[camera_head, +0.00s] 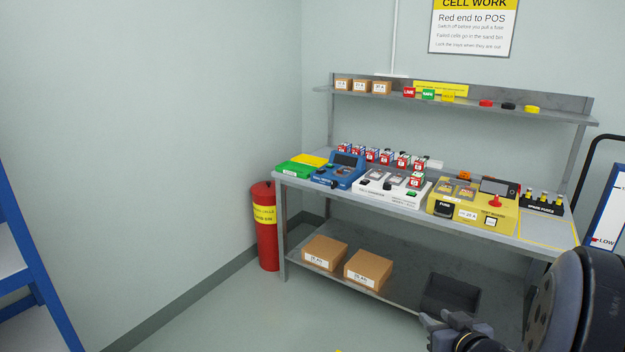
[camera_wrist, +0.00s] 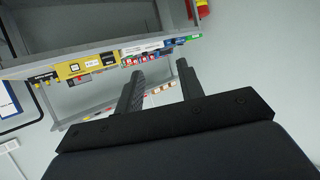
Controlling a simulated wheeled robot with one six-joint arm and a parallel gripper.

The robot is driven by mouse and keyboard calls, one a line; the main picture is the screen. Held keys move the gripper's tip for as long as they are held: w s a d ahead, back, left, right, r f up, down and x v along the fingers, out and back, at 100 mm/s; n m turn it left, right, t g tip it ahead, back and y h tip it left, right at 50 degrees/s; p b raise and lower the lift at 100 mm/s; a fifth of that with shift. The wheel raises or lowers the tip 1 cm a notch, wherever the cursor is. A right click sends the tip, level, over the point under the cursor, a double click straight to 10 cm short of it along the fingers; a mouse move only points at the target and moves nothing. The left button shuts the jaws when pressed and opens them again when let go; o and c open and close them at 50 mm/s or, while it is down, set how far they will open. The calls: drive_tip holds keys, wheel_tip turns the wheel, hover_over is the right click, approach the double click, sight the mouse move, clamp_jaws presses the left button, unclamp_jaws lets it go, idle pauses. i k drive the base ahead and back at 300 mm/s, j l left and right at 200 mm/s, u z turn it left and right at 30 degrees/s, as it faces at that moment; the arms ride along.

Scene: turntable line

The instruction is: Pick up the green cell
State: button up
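Several small red-and-white cells (camera_head: 372,155) stand in a row at the back of the workbench (camera_head: 290,182). One more cell (camera_head: 414,181) stands at the white unit (camera_head: 375,187), with a little green showing by its top. I cannot clearly make out a wholly green cell at this size. My gripper (camera_head: 455,328) is low at the right, in front of the bench and well apart from the cells. In the wrist view my gripper (camera_wrist: 158,82) has its two fingers apart with nothing between them. The bench shows tilted beyond them.
A green tray (camera_head: 293,170), blue unit (camera_head: 338,175) and yellow unit (camera_head: 473,207) stand on the bench. The upper shelf (camera_head: 470,99) holds boxes and tags. Cartons (camera_head: 325,253) and a dark bin (camera_head: 451,293) sit below. A red cylinder (camera_head: 266,232) stands left; open floor lies in front.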

sight(417, 177)
drive_tip(key=i+z, duration=0.15)
drive_tip(key=i, duration=0.4)
drive_tip(key=i+j+z, duration=0.15)
drive_tip(key=i, duration=0.35)
drive_tip(key=i+j+z, duration=0.15)
drive_tip(key=i, duration=0.4)
drive_tip(key=i+j+z, duration=0.2)
drive_tip(key=i+j, duration=0.15)
drive_tip(key=i, duration=0.15)
drive_tip(key=i+j+z, duration=0.7)
drive_tip(key=i+j, duration=0.25)
